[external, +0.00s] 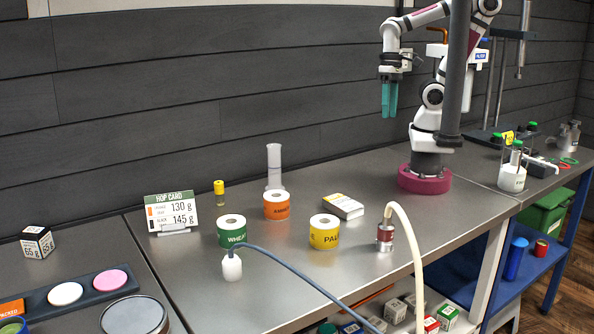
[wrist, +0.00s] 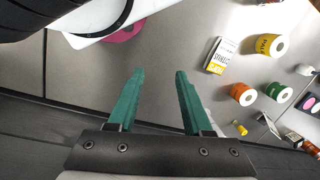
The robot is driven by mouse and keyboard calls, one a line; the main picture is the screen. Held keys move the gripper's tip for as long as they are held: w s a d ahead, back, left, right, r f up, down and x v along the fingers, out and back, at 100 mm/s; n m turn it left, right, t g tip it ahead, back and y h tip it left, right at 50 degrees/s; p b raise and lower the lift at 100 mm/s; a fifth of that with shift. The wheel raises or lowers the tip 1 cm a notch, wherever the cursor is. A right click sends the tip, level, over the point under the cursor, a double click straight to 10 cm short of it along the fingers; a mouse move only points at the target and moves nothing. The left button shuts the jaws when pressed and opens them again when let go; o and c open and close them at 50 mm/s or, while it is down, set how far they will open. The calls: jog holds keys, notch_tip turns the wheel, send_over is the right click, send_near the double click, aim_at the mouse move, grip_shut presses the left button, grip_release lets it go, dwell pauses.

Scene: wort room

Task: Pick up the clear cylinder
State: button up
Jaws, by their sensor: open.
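The clear cylinder (external: 274,168) is tall, upright and translucent whitish. In the external view it stands near the back of the steel bench, behind the orange-labelled roll. I cannot make it out clearly in the wrist view. My gripper (external: 389,114) has teal fingers pointing down, high above the bench and well to the right of the cylinder. In the wrist view my gripper (wrist: 160,75) has its two fingers apart, with only bare bench and nothing held between them.
Around the cylinder stand an orange-labelled roll (external: 277,206), a yellow-capped vial (external: 219,194) and a hop card (external: 172,212). A white box (external: 343,206), a yellow-labelled roll (external: 324,232) and a green-labelled roll (external: 232,231) are nearer the front. The dark wall (external: 150,110) rises behind.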

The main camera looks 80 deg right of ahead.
jog(key=o, duration=0.5)
jog(key=shift+o, duration=0.2)
